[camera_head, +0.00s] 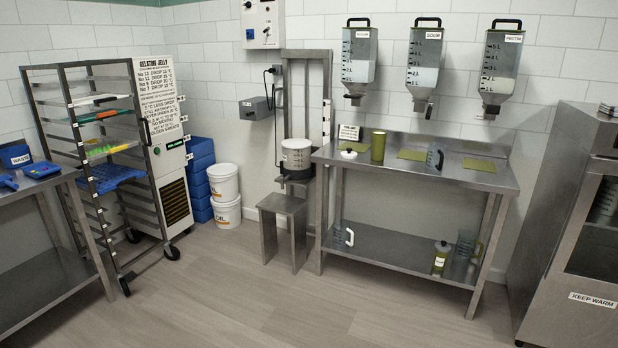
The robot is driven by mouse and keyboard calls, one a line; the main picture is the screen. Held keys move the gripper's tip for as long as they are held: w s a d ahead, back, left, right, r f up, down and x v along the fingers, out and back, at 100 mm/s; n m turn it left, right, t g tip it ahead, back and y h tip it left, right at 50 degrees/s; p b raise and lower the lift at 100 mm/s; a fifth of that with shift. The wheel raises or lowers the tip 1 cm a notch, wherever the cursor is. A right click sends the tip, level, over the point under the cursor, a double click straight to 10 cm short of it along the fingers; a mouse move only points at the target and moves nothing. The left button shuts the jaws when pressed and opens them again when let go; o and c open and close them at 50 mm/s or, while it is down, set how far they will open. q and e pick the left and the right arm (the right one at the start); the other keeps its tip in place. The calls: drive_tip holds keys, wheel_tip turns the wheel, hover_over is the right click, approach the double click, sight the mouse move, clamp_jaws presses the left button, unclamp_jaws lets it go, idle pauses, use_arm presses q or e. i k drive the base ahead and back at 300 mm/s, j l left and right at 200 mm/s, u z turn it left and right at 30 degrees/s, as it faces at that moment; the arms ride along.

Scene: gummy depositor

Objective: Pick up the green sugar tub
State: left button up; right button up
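A plain olive-green cylindrical tub (378,146) stands upright on the steel table (460,173), near its back edge and left of the middle. No label is readable on it, so I cannot confirm that it holds sugar. A flat green mat lies on the table just right of it, and a small white-lidded pot (349,154) stands left of it. A clear bottle with a green-yellow lower part (440,257) stands on the table's lower shelf. Neither of my grippers shows in this view.
Three clear hoppers (359,60) hang on the wall above the table. A jug (434,158) stands on the tabletop. A step stool (284,225) stands left of the table, a keep-warm cabinet (585,230) right. A wheeled rack (110,150) stands left. The floor in front is clear.

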sight(379, 138)
drive_tip(key=i+l+u, duration=0.1)
drive_tip(key=i+u, duration=0.15)
drive_tip(key=i, duration=1.9)
